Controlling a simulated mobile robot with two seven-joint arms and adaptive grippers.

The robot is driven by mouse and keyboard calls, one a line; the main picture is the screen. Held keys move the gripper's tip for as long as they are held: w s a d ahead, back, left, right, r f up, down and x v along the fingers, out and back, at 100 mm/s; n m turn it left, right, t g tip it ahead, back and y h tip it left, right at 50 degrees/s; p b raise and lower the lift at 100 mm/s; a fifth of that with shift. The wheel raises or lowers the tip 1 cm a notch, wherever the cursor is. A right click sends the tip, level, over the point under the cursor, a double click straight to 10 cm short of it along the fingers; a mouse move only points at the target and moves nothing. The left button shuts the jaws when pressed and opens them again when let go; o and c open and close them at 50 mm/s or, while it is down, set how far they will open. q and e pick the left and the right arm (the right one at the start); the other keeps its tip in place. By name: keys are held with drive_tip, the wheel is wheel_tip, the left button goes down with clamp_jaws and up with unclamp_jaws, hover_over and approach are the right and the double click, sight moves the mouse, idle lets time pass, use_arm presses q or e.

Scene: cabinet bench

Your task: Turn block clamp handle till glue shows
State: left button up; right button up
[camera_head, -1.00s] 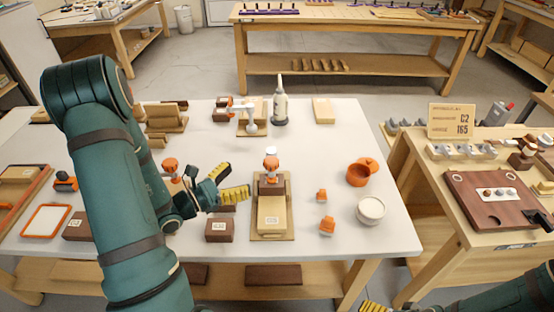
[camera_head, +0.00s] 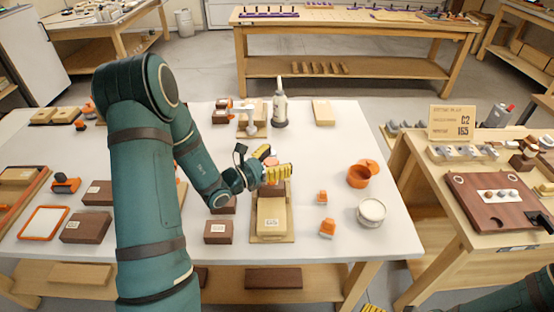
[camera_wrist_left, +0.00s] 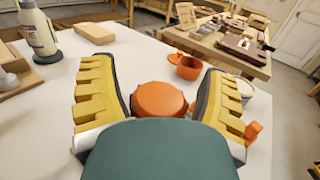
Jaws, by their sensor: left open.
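The block clamp (camera_head: 287,229) stands near the front middle of the white table in the head view, with a pale labelled block (camera_head: 271,214) on its wooden base. My left gripper (camera_head: 271,164) is over the clamp's back end, its yellow fingers spread. In the left wrist view the round orange handle (camera_wrist_left: 159,98) sits between the two open fingers, with a gap visible on each side. The gripper hides most of the handle and screw in the head view. My right gripper (camera_head: 371,308) only just shows at the bottom edge; its fingers are mostly cut off.
Dark brown blocks (camera_head: 218,231) lie just left of the clamp. Small orange pieces (camera_head: 328,228), an orange pot (camera_head: 362,174) and a white jar (camera_head: 371,211) stand to its right. A glue bottle (camera_head: 280,107) stands behind. A side bench (camera_head: 425,190) is at right.

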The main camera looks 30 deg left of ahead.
use_arm(q)
clamp_jaws()
drive_tip(key=shift+m+h, duration=0.3)
drive_tip(key=shift+h, duration=0.1)
drive_tip(key=shift+s+d+m+g+h, duration=0.1)
drive_tip(key=shift+m+g+h, duration=0.85)
drive_tip(key=shift+h, duration=0.15)
drive_tip(key=shift+s+d+m+g+h, duration=0.15)
drive_tip(key=shift+m+g+h, duration=0.7)
drive_tip(key=shift+g+h, duration=0.2)
drive_tip(key=shift+s+d+m+g+h, duration=0.1)
drive_tip(key=shift+m+g+h, duration=0.8)
drive_tip(key=shift+h, duration=0.25)
unclamp_jaws()
drive_tip(key=shift+s, duration=0.1)
